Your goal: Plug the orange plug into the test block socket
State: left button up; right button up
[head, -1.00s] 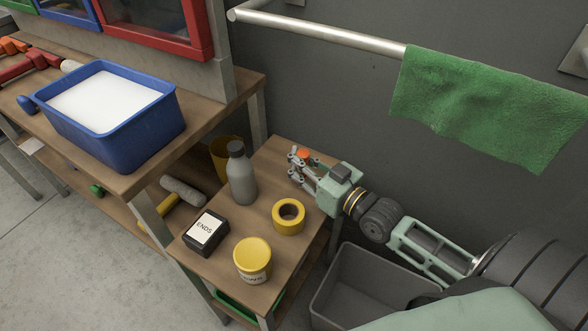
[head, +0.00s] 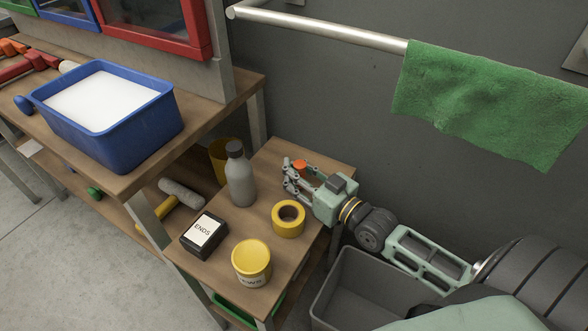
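My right gripper (head: 290,181) is over the far right part of the small wooden table, beside the grey bottle. The orange plug (head: 300,165) shows as a small orange piece among its fingers and moves with them; the fingers look shut on it, partly hiding it. The tip of the plug and any cord cannot be made out. I cannot make out a test block socket in the head view. My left gripper is not in view.
On the small table (head: 263,296) stand a grey bottle (head: 240,178), yellow tape roll (head: 288,219), yellow-lidded tin (head: 251,262) and black ENDS box (head: 204,235). A grey bin (head: 366,290) is below right. A blue tub (head: 110,130) sits on the left bench.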

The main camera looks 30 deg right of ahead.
jog(key=shift+o, duration=1.3)
